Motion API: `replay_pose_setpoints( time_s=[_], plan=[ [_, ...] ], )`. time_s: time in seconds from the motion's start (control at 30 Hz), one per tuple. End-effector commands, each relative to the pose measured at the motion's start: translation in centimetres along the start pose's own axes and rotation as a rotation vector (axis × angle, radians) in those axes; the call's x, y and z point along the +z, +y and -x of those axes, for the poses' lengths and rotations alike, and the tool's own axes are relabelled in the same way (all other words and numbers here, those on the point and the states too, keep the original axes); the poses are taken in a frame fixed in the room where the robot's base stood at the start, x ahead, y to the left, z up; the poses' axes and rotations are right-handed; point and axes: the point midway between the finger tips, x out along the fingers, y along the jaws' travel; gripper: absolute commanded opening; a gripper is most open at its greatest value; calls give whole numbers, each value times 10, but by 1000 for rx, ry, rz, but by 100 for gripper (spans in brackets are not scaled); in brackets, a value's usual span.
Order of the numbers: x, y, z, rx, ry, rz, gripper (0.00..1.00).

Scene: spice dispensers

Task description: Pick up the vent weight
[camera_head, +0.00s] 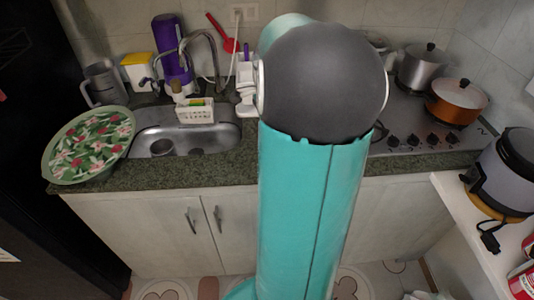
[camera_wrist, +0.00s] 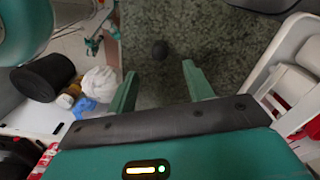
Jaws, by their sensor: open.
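In the wrist view, a small dark rounded object (camera_wrist: 160,50), which looks like the vent weight, sits on the green speckled countertop (camera_wrist: 215,45). My gripper (camera_wrist: 159,69) is open, with its two green fingers apart and nothing between them. The dark object appears just beyond the fingertips, roughly centred between them, and does not appear to touch them. In the head view, my arm covers the middle of the counter. My gripper and the dark object are hidden there.
In the head view, a sink (camera_head: 220,137), floral tray (camera_head: 88,145) and stove (camera_head: 415,125) with pots (camera_head: 458,100) line the counter. A rice cooker (camera_head: 505,165) stands at right. The wrist view shows a black container (camera_wrist: 42,77) and white crumpled item (camera_wrist: 100,82) at left.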

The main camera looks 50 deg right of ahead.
Motion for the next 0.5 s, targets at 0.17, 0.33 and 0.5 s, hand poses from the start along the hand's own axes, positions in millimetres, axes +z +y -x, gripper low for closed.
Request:
replay_pose_setpoints(
  time_s=[0.17,0.33,0.5],
  plan=[
    [1,0,-30,2,-2,3,51],
    [1,0,-42,1,-1,4,51],
    [-1,2,-66,2,-3,4,51]
  ],
)
